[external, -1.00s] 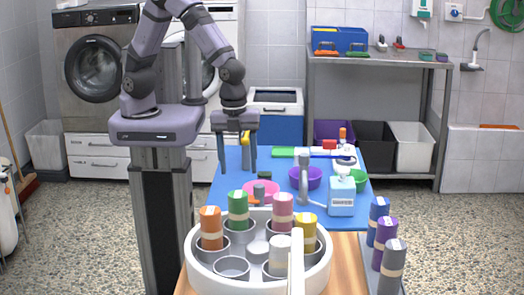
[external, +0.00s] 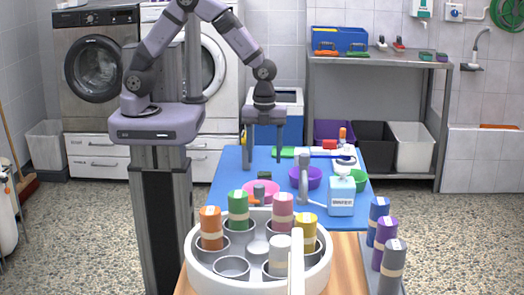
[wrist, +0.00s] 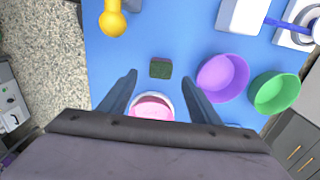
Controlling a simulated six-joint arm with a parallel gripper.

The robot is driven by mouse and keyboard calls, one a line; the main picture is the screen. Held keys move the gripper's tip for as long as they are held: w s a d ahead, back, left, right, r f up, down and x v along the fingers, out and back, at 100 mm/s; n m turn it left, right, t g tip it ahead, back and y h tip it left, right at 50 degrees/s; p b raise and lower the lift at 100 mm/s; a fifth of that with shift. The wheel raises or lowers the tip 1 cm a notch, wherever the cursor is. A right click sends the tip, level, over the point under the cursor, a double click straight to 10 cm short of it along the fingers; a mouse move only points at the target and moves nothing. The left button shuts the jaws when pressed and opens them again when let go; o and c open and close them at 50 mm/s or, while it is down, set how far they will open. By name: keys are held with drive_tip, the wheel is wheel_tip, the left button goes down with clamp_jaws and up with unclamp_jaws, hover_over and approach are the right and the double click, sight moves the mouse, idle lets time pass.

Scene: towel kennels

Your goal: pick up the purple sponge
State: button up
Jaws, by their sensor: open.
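No clearly purple sponge shows on the blue table top. A small dark block with a green top (wrist: 161,68), sponge-like, lies on the blue mat in the wrist view; its side colour is too dark to tell. It also shows in the external view (external: 264,176), beside the pink bowl. My gripper (external: 262,164) is open and empty above the mat. In the wrist view its fingertips (wrist: 159,74) frame the block, one to each side, and appear apart from it. A small purple block (external: 441,58) sits beside a green one on the back shelf.
The pink bowl (wrist: 151,107) is just nearer than the block. The purple bowl (wrist: 222,77) and green bowl (wrist: 275,92) are to the right. A yellow object (wrist: 112,20) lies beyond, at left. A round white holder with bottles (external: 190,262) stands in front.

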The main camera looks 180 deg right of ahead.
sight(265, 173)
drive_tip(key=shift+f+p, duration=0.85)
drive_tip(key=shift+f, duration=1.8)
drive_tip(key=c, duration=1.2)
